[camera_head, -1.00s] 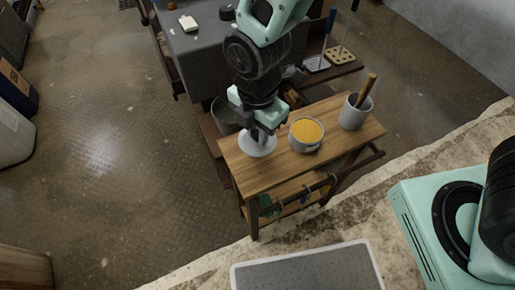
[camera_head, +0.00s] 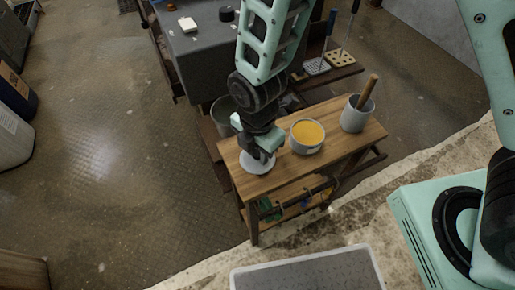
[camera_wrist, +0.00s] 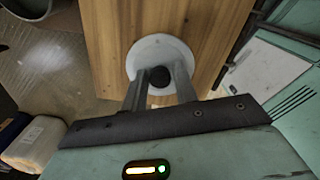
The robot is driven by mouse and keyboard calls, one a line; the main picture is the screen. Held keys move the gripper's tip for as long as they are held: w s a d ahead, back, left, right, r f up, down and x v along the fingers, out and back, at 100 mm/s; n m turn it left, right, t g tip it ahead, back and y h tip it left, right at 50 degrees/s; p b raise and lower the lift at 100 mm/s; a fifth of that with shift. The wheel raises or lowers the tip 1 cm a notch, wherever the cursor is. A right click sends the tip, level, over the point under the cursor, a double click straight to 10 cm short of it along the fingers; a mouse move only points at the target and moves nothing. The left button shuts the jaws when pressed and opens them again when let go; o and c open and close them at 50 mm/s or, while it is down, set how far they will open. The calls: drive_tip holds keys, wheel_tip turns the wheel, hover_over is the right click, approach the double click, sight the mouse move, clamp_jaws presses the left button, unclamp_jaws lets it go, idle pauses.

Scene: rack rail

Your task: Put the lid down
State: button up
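The lid (camera_head: 259,166) is a pale round disc with a dark knob. It is level, on or just above the left end of the small wooden table (camera_head: 285,173); I cannot tell whether it touches the wood. In the wrist view the lid (camera_wrist: 172,50) shows whole below my gripper (camera_wrist: 161,72), with the knob between the two fingers. My gripper (camera_head: 261,153) is shut on this knob. The open pot (camera_head: 307,134), with yellow contents, stands to the right of the lid, apart from it.
A grey cup (camera_head: 354,119) with a wooden-handled tool stands at the table's right end. A grey-topped table (camera_head: 200,45) is behind. A bucket (camera_head: 223,110) is behind the table's left end. A pale tray (camera_head: 308,272) lies in the foreground.

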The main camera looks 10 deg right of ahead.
sight(258, 152)
drive_tip(key=shift+o, duration=0.9)
drive_tip(key=shift+r, duration=0.1)
wheel_tip(258, 152, up, 12)
drive_tip(key=p, duration=0.2)
drive_tip(key=s+d+r+m, duration=0.8)
drive_tip(key=s+r+m, duration=0.2)
drive_tip(key=m, duration=0.8)
drive_tip(key=shift+s+y, duration=0.3)
drive_tip(key=shift+s, duration=0.3)
drive_tip(key=shift+d, duration=0.1)
